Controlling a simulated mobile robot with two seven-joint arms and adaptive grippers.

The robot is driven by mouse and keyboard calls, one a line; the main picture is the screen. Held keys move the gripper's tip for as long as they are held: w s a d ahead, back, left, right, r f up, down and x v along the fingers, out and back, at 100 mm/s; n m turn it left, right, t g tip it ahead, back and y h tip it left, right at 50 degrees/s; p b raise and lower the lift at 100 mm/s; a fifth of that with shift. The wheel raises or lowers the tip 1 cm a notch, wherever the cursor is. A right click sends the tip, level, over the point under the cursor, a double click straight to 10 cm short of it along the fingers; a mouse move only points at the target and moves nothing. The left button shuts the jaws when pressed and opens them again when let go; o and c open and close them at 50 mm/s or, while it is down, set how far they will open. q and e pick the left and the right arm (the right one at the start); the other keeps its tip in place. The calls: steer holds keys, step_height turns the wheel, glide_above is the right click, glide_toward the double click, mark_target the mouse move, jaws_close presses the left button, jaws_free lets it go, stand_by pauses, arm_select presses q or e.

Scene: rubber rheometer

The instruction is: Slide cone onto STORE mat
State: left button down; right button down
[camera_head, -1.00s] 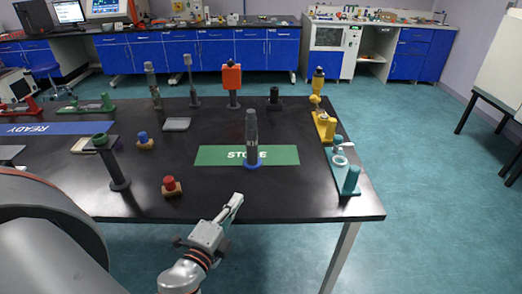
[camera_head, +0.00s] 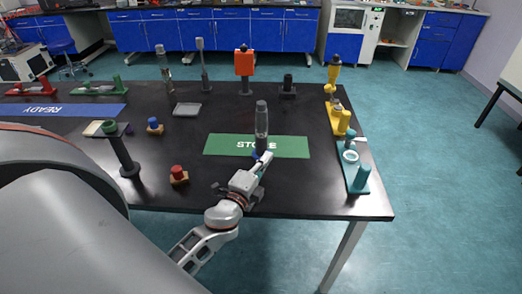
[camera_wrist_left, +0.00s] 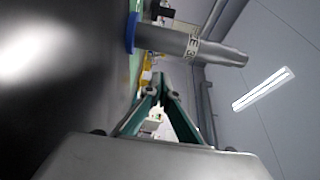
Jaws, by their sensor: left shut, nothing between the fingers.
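The cone (camera_head: 262,127) is a tall grey upright body with a blue base ring. It stands at the near edge of the green STORE mat (camera_head: 290,146), covering part of the lettering. My left gripper (camera_head: 266,157) is shut and empty, its fingertips low at the near side of the cone's base and partly hiding it. In the left wrist view the cone (camera_wrist_left: 190,45) lies sideways across the picture, beyond the closed fingertips (camera_wrist_left: 160,80), with its blue ring (camera_wrist_left: 131,33) to the left. I cannot tell whether the fingertips touch it. My right gripper is out of view.
The blue READY mat (camera_head: 65,111) lies at the left. A red-knobbed block (camera_head: 178,175), a dark stand with a green top (camera_head: 120,150) and a blue-knobbed block (camera_head: 155,126) stand left of the STORE mat. Teal (camera_head: 361,180) and yellow (camera_head: 341,122) fixtures line the right edge.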

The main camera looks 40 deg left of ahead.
mark_target(256, 152)
arm_select(q)
steer(key=shift+w+a, duration=0.5)
steer(key=shift+a, duration=0.3)
steer(key=shift+w+a, duration=0.45)
steer(key=shift+a, duration=0.3)
steer(key=w+a, duration=0.1)
steer(key=a, duration=0.1)
steer(key=w+a, duration=0.2)
steer(key=shift+w+a, duration=0.3)
steer(key=shift+a, duration=0.05)
